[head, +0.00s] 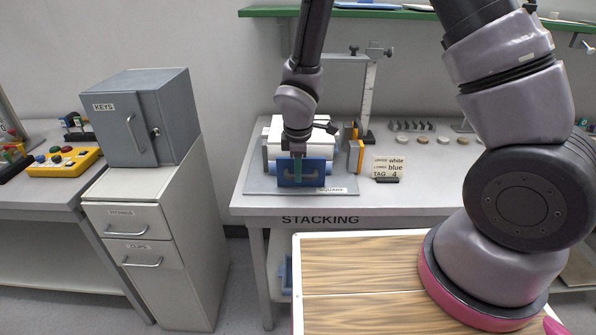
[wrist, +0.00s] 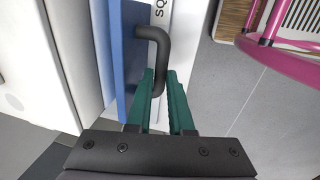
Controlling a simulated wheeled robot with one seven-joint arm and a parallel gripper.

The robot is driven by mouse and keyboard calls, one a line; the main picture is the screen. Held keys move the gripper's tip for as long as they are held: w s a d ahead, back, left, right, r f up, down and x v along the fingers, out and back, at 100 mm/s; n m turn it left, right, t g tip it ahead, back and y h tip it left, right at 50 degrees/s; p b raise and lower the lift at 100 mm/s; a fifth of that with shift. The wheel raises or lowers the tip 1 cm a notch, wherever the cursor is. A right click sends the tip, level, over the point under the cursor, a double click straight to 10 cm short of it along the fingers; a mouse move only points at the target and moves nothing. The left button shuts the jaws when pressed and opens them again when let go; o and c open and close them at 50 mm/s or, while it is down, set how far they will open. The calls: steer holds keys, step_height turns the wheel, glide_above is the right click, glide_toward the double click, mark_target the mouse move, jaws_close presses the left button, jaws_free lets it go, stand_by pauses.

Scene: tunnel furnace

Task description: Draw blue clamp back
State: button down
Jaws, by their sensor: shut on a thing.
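The blue clamp (head: 318,172) is an upright blue plate at the front of the grey squaring fixture base (head: 262,184) on the stacking bench. In the wrist view the blue clamp (wrist: 133,22) shows edge-on, with a black bent handle (wrist: 157,45) on its face. My gripper (head: 297,168) is in front of the blue clamp. In the wrist view my gripper's green fingers (wrist: 160,85) are shut on the black handle, one on each side. A white block (head: 275,130) lies behind the clamp, partly hidden by my arm.
An orange-yellow upright piece (head: 356,155) stands right of the clamp. A height gauge (head: 369,95) stands behind. A grey KEYS cabinet (head: 135,115) is to the left. A wood-topped surface (head: 350,280) is in the foreground.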

steer(key=shift+s, duration=0.2)
steer(key=c, duration=1.1)
jaws_free()
steer(key=r, duration=0.3)
steer(key=s+r, duration=0.1)
steer(key=r, duration=0.3)
steer(key=s+r, duration=0.1)
steer(key=r, duration=0.2)
steer(key=shift+r, duration=0.3)
